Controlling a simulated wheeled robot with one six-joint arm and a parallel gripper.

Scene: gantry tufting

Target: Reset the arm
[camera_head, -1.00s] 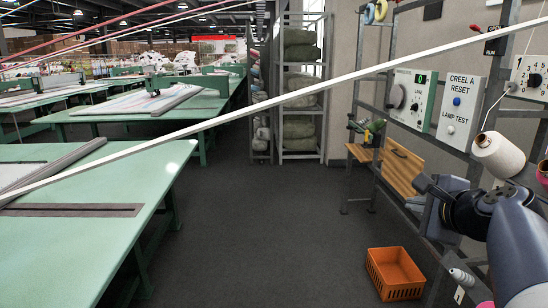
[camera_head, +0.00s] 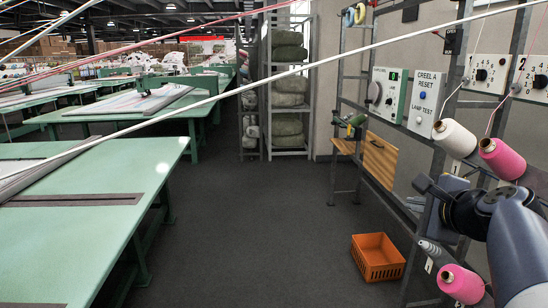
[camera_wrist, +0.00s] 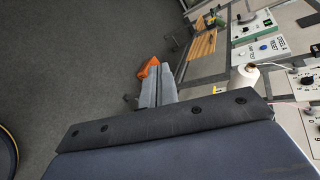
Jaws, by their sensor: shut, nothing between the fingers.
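My arm enters the camera_head view at the lower right, folded in front of the creel rack. My gripper (camera_wrist: 157,86) shows in the wrist view as two pale grey fingers lying together, with nothing between them. The fingers point out over the dark floor, to the left of the rack. In the camera_head view the dark wrist joint hides part of the rack, and the fingertips are hard to make out there.
The creel rack (camera_head: 520,62) stands close on the right with a white cone (camera_head: 455,138), pink cones (camera_head: 503,158) and a control panel (camera_head: 425,100). An orange crate (camera_head: 377,258) sits on the floor. Green tables (camera_head: 100,240) line the left. The aisle between is clear.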

